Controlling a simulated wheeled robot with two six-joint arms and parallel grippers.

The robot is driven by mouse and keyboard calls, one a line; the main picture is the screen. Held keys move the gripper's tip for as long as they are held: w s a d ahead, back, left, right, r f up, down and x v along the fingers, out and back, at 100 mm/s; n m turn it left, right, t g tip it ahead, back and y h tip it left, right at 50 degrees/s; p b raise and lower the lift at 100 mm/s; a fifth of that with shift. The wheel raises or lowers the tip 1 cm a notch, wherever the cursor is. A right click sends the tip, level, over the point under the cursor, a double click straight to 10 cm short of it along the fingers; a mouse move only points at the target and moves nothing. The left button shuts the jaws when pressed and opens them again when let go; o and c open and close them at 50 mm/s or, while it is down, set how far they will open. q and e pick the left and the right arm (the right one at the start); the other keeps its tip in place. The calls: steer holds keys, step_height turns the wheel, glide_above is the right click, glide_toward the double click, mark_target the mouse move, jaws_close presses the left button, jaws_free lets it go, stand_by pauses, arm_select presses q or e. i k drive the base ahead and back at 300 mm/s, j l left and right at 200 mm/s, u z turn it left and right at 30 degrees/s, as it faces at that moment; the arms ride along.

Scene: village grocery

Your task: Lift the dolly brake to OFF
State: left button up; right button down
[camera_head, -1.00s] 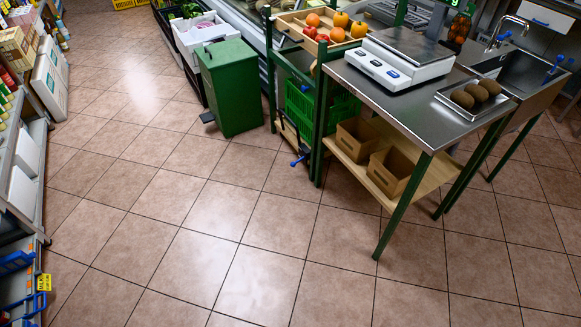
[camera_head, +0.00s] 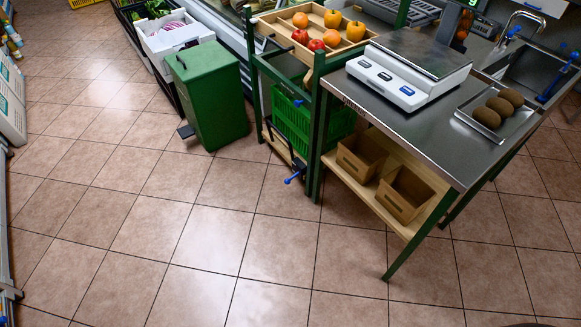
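A small blue-handled lever (camera_head: 294,178) on a dark fitting juts out low at the front of the green-framed stand, close to the floor; it looks like the dolly brake. I cannot read any OFF mark or tell its setting from here. The green stand (camera_head: 262,100) holds a green plastic crate (camera_head: 291,121) low down, on what seems a low wooden base (camera_head: 284,146). Whether that base has wheels is hidden. Neither of my grippers is in view.
A steel-topped table (camera_head: 412,122) with a white scale (camera_head: 405,90) and a tray of brown round items stands right of the lever. A green pedal bin (camera_head: 210,95) stands to the left. The tiled floor (camera_head: 225,240) in front is clear. Shelving edges the far left.

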mark_target(287, 180)
steer(key=i+j, duration=0.3)
steer(key=i, duration=0.25)
steer(key=i+j+z, duration=0.1)
steer(key=i+j, duration=0.2)
steer(key=i, duration=0.25)
steer(key=i+j+z, duration=0.1)
steer(key=i+j, duration=0.25)
steer(key=i, duration=0.15)
